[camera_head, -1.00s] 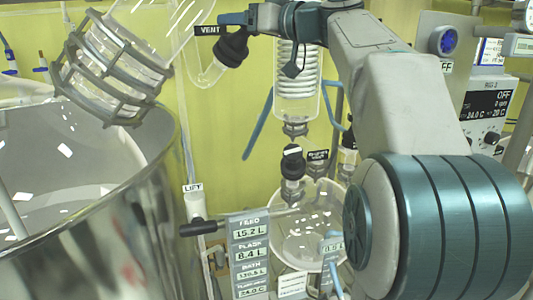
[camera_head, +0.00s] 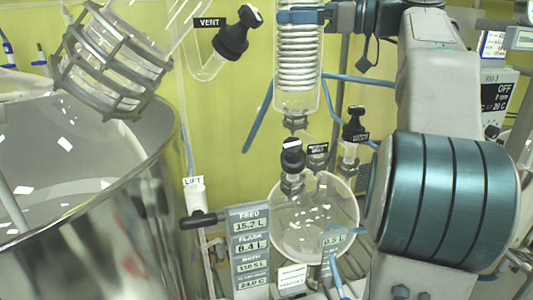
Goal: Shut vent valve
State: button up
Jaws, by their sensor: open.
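The vent valve is a black knob (camera_head: 233,38) with a white mark on its top, on a glass side arm at the upper middle. A black "VENT" label (camera_head: 209,22) is just left of it. My gripper (camera_head: 284,16) is at the top of the view, to the right of the knob and apart from it, in front of the coiled glass condenser. Its blue fingers point left and hold nothing that I can see. The knob is fully in view.
The glass condenser (camera_head: 298,65) stands right of the vent knob. Below are another black valve knob (camera_head: 292,155) and a round glass flask (camera_head: 313,225). A large metal bath (camera_head: 110,240) fills the left, with a caged glass flask (camera_head: 112,65) above it.

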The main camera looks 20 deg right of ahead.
jog(key=s+a+f+m+g+h, duration=0.2)
jog(key=s+a+f+m+h, duration=0.1)
jog(key=f, duration=0.7)
jog(key=s+a+f+m+g+h+p, duration=0.1)
jog(key=s+a+f+m+g+h, duration=0.1)
jog(key=f, duration=0.8)
jog(key=s+a+f+m+g+h, duration=0.1)
jog(key=s+a+f+m+h, duration=0.3)
jog(key=f, duration=0.7)
jog(key=shift+s+a+m+g+h+p, duration=0.4)
jog(key=shift+s+a+m, duration=0.05)
jog(key=shift+s+m, duration=0.9)
jog(key=shift+r, duration=0.1)
